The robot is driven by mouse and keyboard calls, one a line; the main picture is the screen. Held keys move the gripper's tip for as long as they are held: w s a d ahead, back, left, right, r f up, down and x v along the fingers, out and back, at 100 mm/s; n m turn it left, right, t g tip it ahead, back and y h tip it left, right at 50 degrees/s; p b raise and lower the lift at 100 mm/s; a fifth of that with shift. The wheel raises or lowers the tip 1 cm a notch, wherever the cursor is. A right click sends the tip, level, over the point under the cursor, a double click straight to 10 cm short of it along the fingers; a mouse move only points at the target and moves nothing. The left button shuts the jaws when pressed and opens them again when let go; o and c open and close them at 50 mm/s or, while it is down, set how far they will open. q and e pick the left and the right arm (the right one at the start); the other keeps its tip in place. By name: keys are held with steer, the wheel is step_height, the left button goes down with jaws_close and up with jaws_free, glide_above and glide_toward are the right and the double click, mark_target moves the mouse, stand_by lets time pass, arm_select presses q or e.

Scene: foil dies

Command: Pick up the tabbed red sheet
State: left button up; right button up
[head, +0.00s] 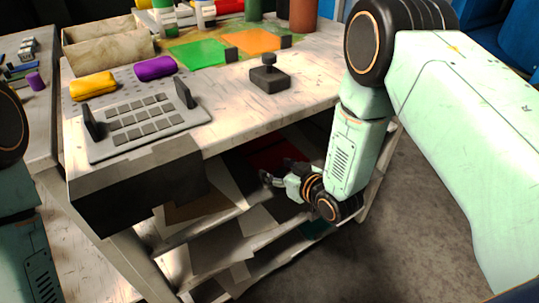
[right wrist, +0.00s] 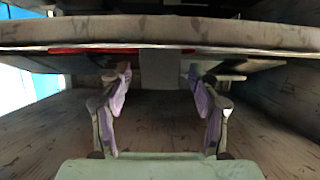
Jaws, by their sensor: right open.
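The red sheet (head: 278,157) lies on a shelf under the table top, partly hidden by the table edge and my right gripper. In the right wrist view it shows only as a thin red strip (right wrist: 95,50) behind a shelf edge. My right gripper (head: 268,179) is at the shelf opening, just in front of the red sheet. Its two fingers (right wrist: 163,88) are apart. A grey flat piece (right wrist: 160,70) shows between and beyond them; I cannot tell whether it is the sheet's tab. My left gripper is out of view.
Shelf edges (right wrist: 270,38) lie close ahead of the right gripper. Lower shelves hold brown and pale sheets (head: 215,250) and a teal one (head: 316,229). On top are a green sheet (head: 198,52), an orange sheet (head: 255,41), a keypad (head: 145,120) and a black stamp-like block (head: 269,80).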

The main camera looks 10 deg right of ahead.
jaws_close()
stand_by(0.5)
steer(key=shift+r, duration=0.2)
